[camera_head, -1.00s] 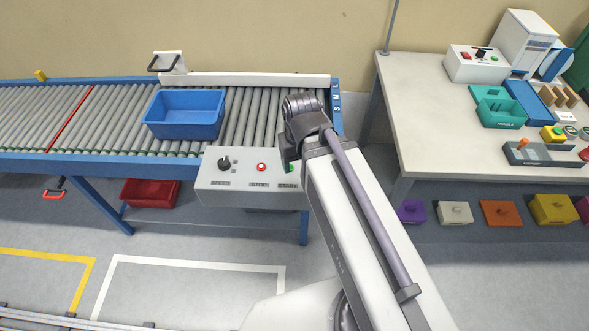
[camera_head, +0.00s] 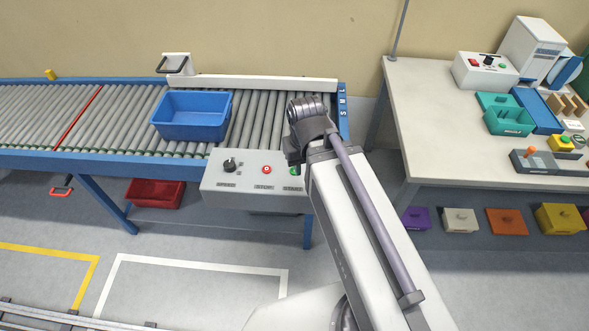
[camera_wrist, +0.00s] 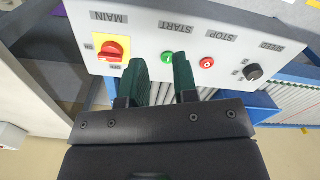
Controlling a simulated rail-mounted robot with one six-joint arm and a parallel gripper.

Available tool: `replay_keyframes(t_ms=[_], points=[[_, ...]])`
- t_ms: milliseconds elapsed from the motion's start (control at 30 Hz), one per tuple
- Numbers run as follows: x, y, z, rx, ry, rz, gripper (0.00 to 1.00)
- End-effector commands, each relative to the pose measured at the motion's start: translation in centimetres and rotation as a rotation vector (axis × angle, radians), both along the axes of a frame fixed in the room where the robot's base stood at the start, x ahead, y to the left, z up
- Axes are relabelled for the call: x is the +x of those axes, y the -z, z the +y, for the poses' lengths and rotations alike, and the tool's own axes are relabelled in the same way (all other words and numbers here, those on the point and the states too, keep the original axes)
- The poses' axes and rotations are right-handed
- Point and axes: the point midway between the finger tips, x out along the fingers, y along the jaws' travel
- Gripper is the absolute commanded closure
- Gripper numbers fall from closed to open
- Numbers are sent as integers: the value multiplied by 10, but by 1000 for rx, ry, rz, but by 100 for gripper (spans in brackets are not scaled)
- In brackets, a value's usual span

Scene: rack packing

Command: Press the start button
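The green start button (camera_wrist: 167,57) is on a white control panel (camera_wrist: 215,72), labelled START upside down in the wrist view. In the head view the button (camera_head: 295,171) shows beside my arm at the right part of the panel (camera_head: 228,192). My gripper (camera_wrist: 159,60) has two dark green fingers with a gap between them, and nothing is held. In the wrist view the button appears in line with that gap, close to the right fingertip; contact cannot be told. The gripper's fingers are hidden in the head view.
Near the start button are the red stop button (camera_wrist: 207,63), the black speed knob (camera_wrist: 253,72) and the red main switch (camera_wrist: 112,50). A blue bin (camera_head: 192,117) sits on the roller conveyor (camera_head: 125,110). A workbench (camera_head: 440,130) with trays stands at right.

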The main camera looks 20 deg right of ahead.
Motion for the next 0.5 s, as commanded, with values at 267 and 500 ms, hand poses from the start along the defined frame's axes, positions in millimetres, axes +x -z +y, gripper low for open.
replay_keyframes(t_ms=[267,500], points=[[0,0,0,0,0,0,100],[0,0,0,0,0,0,100]])
